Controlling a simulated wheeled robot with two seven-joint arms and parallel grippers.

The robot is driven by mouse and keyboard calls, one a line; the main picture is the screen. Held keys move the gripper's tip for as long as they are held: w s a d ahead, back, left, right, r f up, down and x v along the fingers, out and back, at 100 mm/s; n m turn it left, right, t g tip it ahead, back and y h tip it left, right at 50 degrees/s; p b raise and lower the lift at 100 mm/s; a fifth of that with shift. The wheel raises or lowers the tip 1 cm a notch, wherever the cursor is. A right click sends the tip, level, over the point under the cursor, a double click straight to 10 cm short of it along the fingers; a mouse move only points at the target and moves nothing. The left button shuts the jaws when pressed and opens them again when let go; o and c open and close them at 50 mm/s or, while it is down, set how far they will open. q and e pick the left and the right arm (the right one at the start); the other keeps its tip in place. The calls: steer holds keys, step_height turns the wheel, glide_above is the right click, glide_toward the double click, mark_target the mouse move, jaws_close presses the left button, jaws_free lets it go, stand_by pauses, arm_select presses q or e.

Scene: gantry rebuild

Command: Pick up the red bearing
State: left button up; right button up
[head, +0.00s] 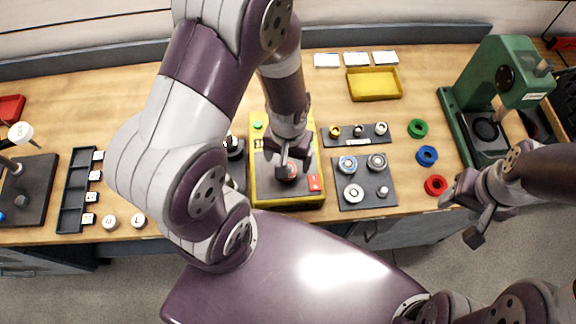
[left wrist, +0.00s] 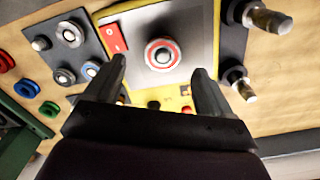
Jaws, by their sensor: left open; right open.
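The red bearing, a silver ring with a red band, sits on the grey plate of the yellow box (head: 318,190). In the left wrist view the bearing (left wrist: 162,54) lies ahead of and between the fingertips, fully visible; in the head view my gripper partly covers it. My left gripper (head: 287,164) is open and empty above the box; it also shows in the left wrist view (left wrist: 160,72). How high it is above the bearing I cannot tell. My right gripper (head: 460,218) is open and empty at the table's front right edge.
A dark tray of bearings (head: 342,202) is right of the box. Green (head: 417,129), blue (head: 427,156) and red (head: 435,185) rings lie further right, before a green press (head: 500,80). A yellow tray (head: 374,84) is behind. A red switch (left wrist: 114,37) is near the bearing.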

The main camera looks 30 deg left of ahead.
arm_select(q)
steer(key=f, duration=0.1)
steer(key=f+p, duration=0.1)
steer(key=f, duration=0.2)
steer(key=shift+w+a+f, duration=0.15)
steer(key=shift+w+a, duration=0.15)
steer(key=shift+w+d+f, duration=0.1)
steer(key=shift+w+f, duration=0.05)
steer(key=shift+f, duration=0.3)
steer(key=c, duration=1.3)
